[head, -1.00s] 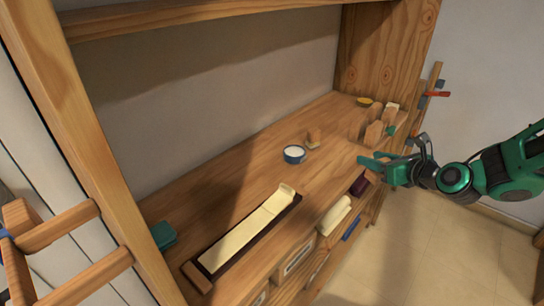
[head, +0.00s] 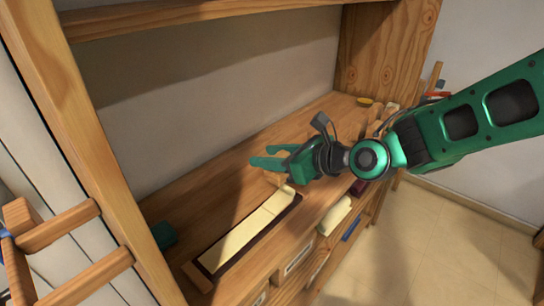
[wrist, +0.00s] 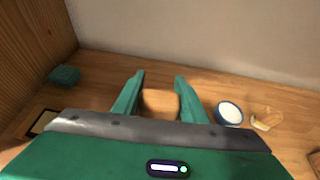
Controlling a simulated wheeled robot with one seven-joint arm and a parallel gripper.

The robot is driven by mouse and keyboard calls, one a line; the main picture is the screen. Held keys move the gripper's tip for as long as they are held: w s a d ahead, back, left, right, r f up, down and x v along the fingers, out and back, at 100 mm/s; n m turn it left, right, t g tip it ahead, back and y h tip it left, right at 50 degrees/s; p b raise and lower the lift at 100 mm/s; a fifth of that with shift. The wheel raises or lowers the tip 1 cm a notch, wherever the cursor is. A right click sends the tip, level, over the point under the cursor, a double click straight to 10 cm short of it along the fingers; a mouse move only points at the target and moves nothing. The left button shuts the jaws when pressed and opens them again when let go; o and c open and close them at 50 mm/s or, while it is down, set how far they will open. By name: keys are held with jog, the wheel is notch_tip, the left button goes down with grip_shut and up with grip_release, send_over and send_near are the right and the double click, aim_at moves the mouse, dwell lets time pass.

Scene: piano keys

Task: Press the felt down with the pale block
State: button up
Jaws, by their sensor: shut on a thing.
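The cream felt (head: 245,232) lies as a long strip on a dark base on the workbench in the head view. Its far right end curls up. In the wrist view, what seems to be its corner (wrist: 42,122) shows at the left, the rest hidden behind my gripper's body. My gripper (head: 262,162) is above the bench, just beyond the felt's raised end. It is shut on the pale wooden block (wrist: 160,104), which shows between the fingers in the wrist view. In the head view the block (head: 274,179) shows partly below the fingers, apart from the felt.
A blue bowl with white contents (wrist: 229,113) and a small wooden piece with a yellowish edge (wrist: 266,120) stand to the right in the wrist view. A dark green block (head: 163,235) lies near the left post. The back wall bounds the bench.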

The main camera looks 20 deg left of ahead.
jog(key=shift+s+a+f, duration=0.1)
jog(key=shift+f, duration=1.45)
jog(key=shift+s+a+f, duration=0.1)
jog(key=shift+f, duration=1.4)
jog(key=shift+s+f, duration=0.1)
jog(key=shift+f, duration=0.35)
dwell(0.8)
notch_tip(320, 180, up, 8)
jog(key=shift+r, duration=0.15)
dwell(0.8)
dwell(0.5)
